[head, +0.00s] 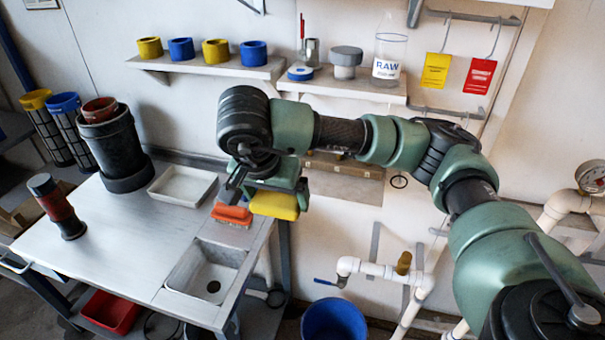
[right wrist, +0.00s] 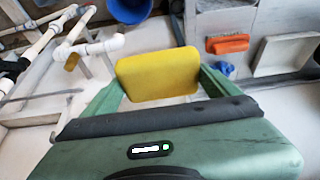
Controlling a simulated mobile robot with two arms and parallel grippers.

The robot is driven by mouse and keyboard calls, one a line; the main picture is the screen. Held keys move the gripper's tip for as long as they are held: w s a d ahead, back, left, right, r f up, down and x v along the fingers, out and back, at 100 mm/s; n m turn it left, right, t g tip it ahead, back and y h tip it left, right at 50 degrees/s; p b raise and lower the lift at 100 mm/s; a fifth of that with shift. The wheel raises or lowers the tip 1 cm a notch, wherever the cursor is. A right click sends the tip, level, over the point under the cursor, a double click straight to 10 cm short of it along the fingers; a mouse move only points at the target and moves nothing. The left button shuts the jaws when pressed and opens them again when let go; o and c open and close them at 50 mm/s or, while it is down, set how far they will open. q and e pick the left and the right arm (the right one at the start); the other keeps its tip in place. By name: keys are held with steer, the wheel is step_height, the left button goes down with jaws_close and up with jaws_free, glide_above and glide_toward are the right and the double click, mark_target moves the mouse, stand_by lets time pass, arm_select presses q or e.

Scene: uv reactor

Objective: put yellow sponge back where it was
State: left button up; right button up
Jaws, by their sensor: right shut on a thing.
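The yellow sponge (head: 275,206) is held between the fingers of my right gripper (head: 274,199). In the right wrist view the sponge (right wrist: 158,75) sits flat across the jaws, with a green finger at each side. In the head view it hangs at the bench's right edge, just right of the orange brush (head: 231,215). The right wrist view shows a gap between the sponge and the brush (right wrist: 227,43). I cannot tell its exact height above the bench. My left gripper is not in view.
The metal bench (head: 120,245) has a sink (head: 205,270) at its front right and a white tray (head: 183,186) behind. A dark cylinder stand (head: 115,150) and a red-and-black cylinder (head: 57,208) stand left. A wall shelf (head: 215,68) is above. A blue bucket (head: 333,320) and pipes are right.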

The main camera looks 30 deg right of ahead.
steer(key=w+d+p, duration=0.1)
steer(key=w+d, duration=0.2)
steer(key=d, duration=0.1)
steer(key=w+d+f+p, duration=0.1)
steer(key=w+d, duration=0.3)
steer(key=d, duration=0.1)
steer(key=w+d+f+p, duration=0.1)
steer(key=w+d+p, duration=0.1)
steer(key=w+d, duration=0.2)
steer(key=shift+w+d, duration=0.25)
steer(key=shift+d, duration=0.1)
steer(key=shift+f, duration=0.65)
step_height(320, 180, down, 3)
steer(key=shift+f+p, duration=0.1)
steer(key=shift+p, duration=0.85)
steer(key=shift+w+d+f, duration=0.1)
steer(key=shift+f, duration=0.2)
steer(key=shift+f, duration=0.15)
steer(key=o, duration=0.9)
